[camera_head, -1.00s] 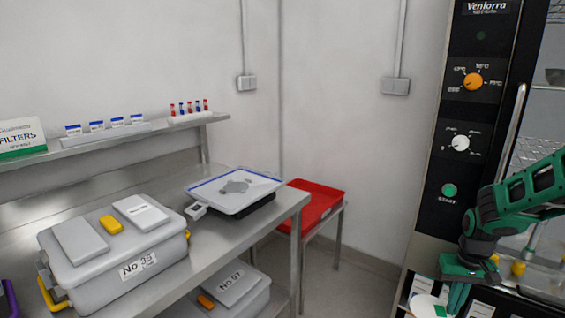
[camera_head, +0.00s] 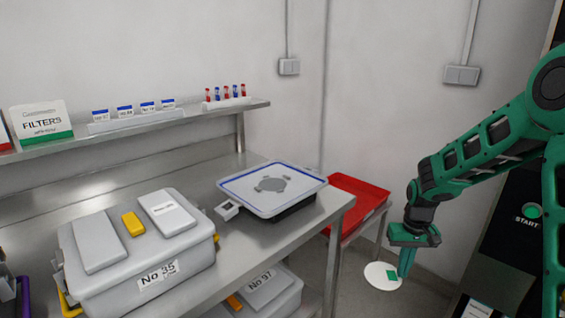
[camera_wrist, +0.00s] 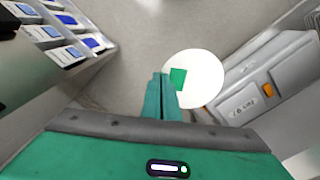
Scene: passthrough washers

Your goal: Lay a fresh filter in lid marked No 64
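My gripper (camera_head: 404,272) is shut on a round white filter (camera_head: 381,276) with a green square on it. It holds the filter by its edge over the floor, to the right of the bench. In the wrist view the closed fingers (camera_wrist: 163,95) meet the edge of the filter (camera_wrist: 205,80). A light lid (camera_head: 240,188) with a blue rim lies on the bench, with a grey patterned patch in its middle. A small tag (camera_head: 228,210) stands at its left corner; I cannot read a number on it.
A grey case (camera_head: 110,275) marked No 35 stands on the bench, left of the lid. Another case (camera_head: 285,298) marked No 97 is on the shelf below. A red tray (camera_head: 348,208) stands behind the bench corner. A FILTERS box (camera_head: 43,122) is on the wall shelf.

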